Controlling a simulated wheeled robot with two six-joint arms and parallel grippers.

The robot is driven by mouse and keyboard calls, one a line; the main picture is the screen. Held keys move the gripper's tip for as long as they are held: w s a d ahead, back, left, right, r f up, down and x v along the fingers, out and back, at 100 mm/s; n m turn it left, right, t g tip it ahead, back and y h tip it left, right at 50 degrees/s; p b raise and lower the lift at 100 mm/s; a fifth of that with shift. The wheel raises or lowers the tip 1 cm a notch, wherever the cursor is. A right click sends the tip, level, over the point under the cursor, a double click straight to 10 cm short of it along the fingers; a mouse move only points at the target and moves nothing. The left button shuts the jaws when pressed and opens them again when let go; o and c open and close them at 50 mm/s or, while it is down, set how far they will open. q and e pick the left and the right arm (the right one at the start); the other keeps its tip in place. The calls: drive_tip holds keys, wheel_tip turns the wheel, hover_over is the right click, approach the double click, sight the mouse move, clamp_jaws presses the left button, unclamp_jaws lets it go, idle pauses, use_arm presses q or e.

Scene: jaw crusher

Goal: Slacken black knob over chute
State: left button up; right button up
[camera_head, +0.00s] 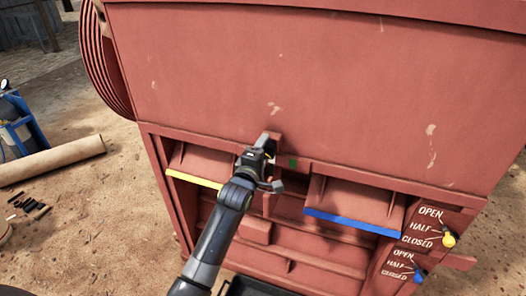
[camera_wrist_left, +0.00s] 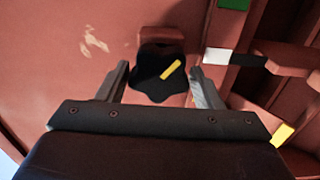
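The black knob (camera_wrist_left: 150,85) is star-shaped with a yellow mark, and sits under a red bracket (camera_wrist_left: 160,36) in the left wrist view. My left gripper (camera_wrist_left: 159,70) is open, with one finger on each side of the knob and visible gaps between. I cannot tell how deep the fingers reach along it. In the head view my left gripper (camera_head: 268,165) is at the crusher's front, below the large red panel, and hides the knob. The chutes below have a yellow edge (camera_head: 194,180) and a blue edge (camera_head: 352,222). My right gripper is not in view.
Yellow (camera_head: 449,240) and blue (camera_head: 420,276) levers stand beside OPEN, HALF, CLOSED labels at the lower right. A green mark (camera_head: 292,162) is just right of the gripper. Red ribs and ledges surround the arm. A tan cylinder (camera_head: 50,160) lies on the ground at left.

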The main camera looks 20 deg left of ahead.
use_arm(q)
drive_tip(key=shift+o, duration=1)
drive_tip(key=shift+s, duration=0.1)
drive_tip(key=s+b, duration=0.4)
drive_tip(key=s, duration=1.3)
drive_tip(key=shift+s+a, duration=0.15)
drive_tip(key=shift+a, duration=0.15)
